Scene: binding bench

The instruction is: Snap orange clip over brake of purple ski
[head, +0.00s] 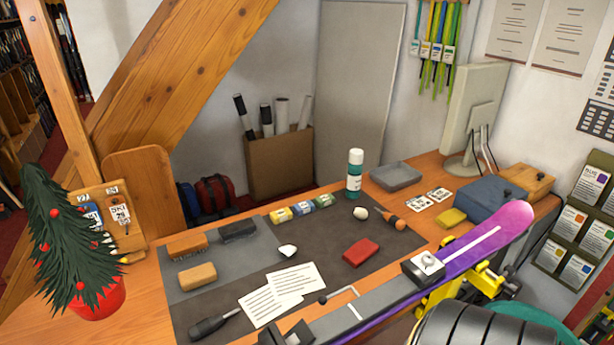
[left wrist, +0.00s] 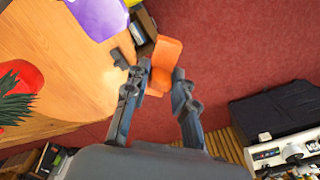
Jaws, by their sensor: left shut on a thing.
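The purple ski (head: 492,237) lies across the right front of the bench, its tip up toward the right. A binding piece (head: 424,267) with a pale round top sits on it. A dark binding part (head: 290,335) is cut off at the bottom edge. I cannot make out the brake clearly. In the left wrist view my left gripper (left wrist: 161,70) is shut on an orange piece, which looks like the orange clip (left wrist: 166,50). It shows between and beyond the fingertips, over red floor beside the wooden bench edge. Neither gripper shows in the head view.
A yellow vise (head: 445,290) supports the ski. The bench mat holds a red block (head: 361,252), a screwdriver (head: 212,324), papers (head: 283,290) and a hex key. A spray bottle (head: 355,173) stands behind. A small potted tree (head: 70,240) stands at the left.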

